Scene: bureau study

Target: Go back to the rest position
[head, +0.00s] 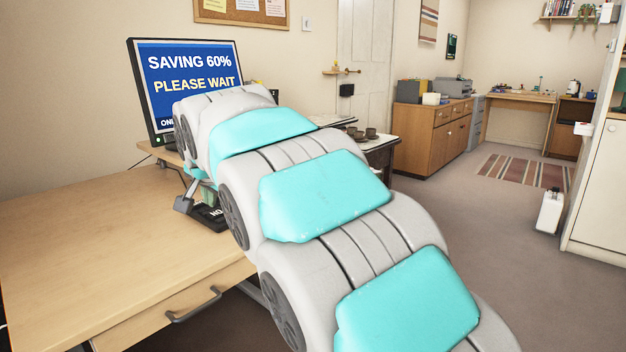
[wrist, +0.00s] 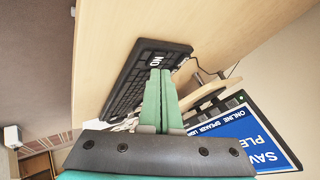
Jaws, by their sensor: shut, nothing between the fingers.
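My gripper (wrist: 160,75) is shut and empty in the wrist view, its two green fingers pressed together. The fingertips appear over or close to the black keyboard (wrist: 128,88); I cannot tell whether they touch it. In the head view my arm reaches from the lower right over the desk (head: 110,245) toward the monitor (head: 190,70). The arm hides most of the gripper there. Part of the keyboard (head: 212,218) shows below the arm's end, with white lettering on it.
The monitor reads "SAVING 60% PLEASE WAIT". A desk drawer handle (head: 193,305) sticks out at the front. Behind my arm is a small table with dark cups (head: 362,134). A wooden cabinet (head: 432,130) stands farther back. The floor (head: 470,210) to the right is mostly clear.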

